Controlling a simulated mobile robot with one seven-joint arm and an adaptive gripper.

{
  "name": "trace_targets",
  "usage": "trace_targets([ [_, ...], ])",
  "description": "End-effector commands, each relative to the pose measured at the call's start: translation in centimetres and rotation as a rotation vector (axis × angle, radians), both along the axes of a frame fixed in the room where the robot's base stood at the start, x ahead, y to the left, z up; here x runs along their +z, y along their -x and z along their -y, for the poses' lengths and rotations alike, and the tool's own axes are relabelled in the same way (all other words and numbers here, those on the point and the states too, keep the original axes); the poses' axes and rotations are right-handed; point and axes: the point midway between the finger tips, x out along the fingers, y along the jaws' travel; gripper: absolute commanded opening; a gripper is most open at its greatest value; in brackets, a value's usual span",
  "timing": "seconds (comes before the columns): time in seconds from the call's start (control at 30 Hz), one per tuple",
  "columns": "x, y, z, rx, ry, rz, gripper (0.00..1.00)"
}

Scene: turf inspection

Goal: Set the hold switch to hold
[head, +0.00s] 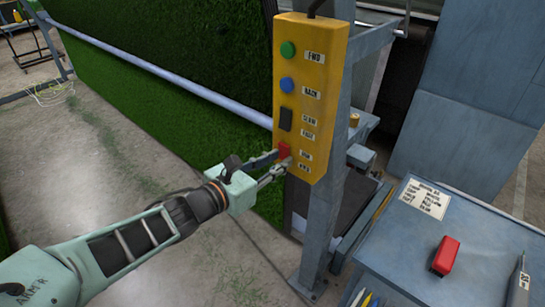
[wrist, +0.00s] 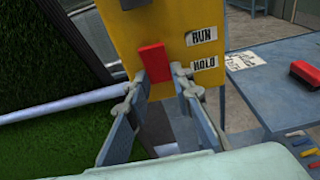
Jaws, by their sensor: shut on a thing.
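The hold switch is a red lever (head: 284,150) low on the yellow control box (head: 312,52), beside the lowest pair of labels. In the wrist view the red switch (wrist: 152,62) stands left of the RUN label (wrist: 202,35) and the HOLD label (wrist: 204,63). My gripper (head: 281,160) reaches it from the left in the head view. In the wrist view its two fingertips (wrist: 160,77) are at either side of the switch's lower part, shut on it. I cannot tell clearly which setting the switch is in.
Above the switch are a green button (head: 288,50), a blue button (head: 287,84) and a black switch (head: 286,119). The box is on a grey post (head: 330,215). A blue-grey table (head: 400,265) at right bears a red object (head: 446,256) and a label sheet. Turf hangs behind.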

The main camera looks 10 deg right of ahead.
Motion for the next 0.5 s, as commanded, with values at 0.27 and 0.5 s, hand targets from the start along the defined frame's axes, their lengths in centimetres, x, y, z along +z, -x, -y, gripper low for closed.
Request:
trace_targets([
  [0.27, -0.14, 0.01, 0.03, 0.001, 0.022, 0.016, 0.0],
  [0.5, -0.16, 0.02, 0.02, 0.001, 0.021, 0.015, 0.29],
])
